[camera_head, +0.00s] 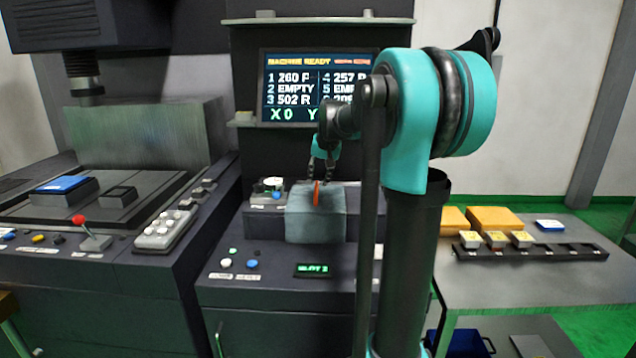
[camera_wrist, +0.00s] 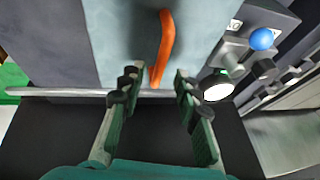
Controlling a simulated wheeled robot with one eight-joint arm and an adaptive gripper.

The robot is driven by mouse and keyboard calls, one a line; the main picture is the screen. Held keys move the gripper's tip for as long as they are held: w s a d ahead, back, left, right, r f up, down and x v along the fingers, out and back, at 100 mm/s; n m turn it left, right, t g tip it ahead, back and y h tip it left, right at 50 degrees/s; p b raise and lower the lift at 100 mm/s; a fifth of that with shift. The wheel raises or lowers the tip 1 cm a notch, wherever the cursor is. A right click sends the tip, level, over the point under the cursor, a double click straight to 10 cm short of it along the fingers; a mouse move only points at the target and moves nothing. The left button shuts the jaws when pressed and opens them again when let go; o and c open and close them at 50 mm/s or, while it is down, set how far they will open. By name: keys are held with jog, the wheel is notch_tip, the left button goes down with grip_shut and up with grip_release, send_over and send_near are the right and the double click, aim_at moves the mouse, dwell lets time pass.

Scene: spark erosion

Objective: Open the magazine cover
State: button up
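The magazine cover (camera_head: 315,222) is a pale blue-grey panel lying shut over the middle of the dark console, below the screen. An orange handle (camera_head: 317,194) stands on it. In the wrist view the cover (camera_wrist: 112,45) fills the upper middle, with the curved orange handle (camera_wrist: 164,42) running down it. My gripper (camera_head: 322,158) is just above the handle, pointing down. In the wrist view my gripper (camera_wrist: 158,78) is open, and the handle's lower end shows between the fingertips. I cannot tell whether the fingers touch it. What lies under the cover is hidden.
A screen (camera_head: 318,88) reading "MACHINE READY" stands behind the cover. White and blue buttons (camera_head: 239,263) and a small "SLOT 2" display (camera_head: 313,270) are in front. A machine bed (camera_head: 95,195) is at left; a grey table (camera_head: 530,280) with a rack of blocks is at right.

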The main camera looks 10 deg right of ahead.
jog(key=shift+x, duration=1.05)
grip_shut()
